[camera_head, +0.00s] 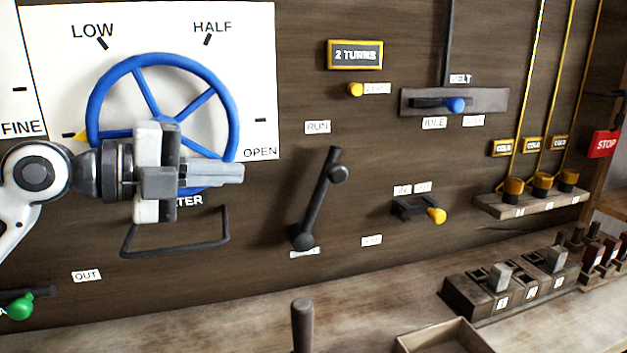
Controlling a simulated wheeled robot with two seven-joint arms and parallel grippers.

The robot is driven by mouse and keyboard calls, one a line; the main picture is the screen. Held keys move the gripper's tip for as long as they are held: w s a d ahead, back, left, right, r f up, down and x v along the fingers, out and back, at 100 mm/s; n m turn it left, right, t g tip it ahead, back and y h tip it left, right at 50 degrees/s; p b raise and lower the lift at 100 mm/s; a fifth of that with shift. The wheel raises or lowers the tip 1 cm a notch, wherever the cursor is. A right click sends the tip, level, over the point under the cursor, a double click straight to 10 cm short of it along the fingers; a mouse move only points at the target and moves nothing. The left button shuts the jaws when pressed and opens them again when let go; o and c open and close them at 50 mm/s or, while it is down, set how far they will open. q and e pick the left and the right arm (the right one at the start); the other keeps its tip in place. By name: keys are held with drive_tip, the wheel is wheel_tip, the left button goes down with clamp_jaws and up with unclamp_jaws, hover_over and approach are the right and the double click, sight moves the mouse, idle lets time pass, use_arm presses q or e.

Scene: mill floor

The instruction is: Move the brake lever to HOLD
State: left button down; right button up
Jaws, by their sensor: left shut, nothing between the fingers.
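A dark lever (320,195) is mounted on the brown wall panel, right of the blue handwheel. It slants up and to the right, with a round knob on its upper part. A RUN label (317,127) sits above and left of its top. A label (304,252) at its lower end is partly covered and unreadable. Another small label (371,240) lies to its lower right, too small to read. I see no readable HOLD label. My left gripper (240,173) is shut and empty in front of the handwheel, pointing right toward the lever, apart from it in the picture.
The blue handwheel (163,62) is partly behind my gripper, with a dark wire bracket (175,248) below. Yellow-knobbed (437,215) and blue-knobbed (455,105) controls are right of the lever. A dark post (302,325) and an open tray (450,336) stand at the front.

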drive_tip(key=shift+r, duration=0.1)
use_arm(q)
drive_tip(key=p, duration=0.4)
approach(330, 174)
drive_tip(key=x, duration=0.5)
drive_tip(key=shift+w+d+r, duration=0.1)
drive_tip(key=shift+w+d, duration=0.1)
drive_tip(key=shift+d, duration=0.15)
drive_tip(key=shift+w+d+f, duration=0.25)
drive_tip(key=shift+w+d, duration=0.1)
drive_tip(key=shift+d, duration=0.2)
use_arm(e)
drive_tip(key=shift+d+r+n, duration=0.3)
drive_tip(key=shift+d+r, duration=0.1)
drive_tip(key=shift+r, duration=0.2)
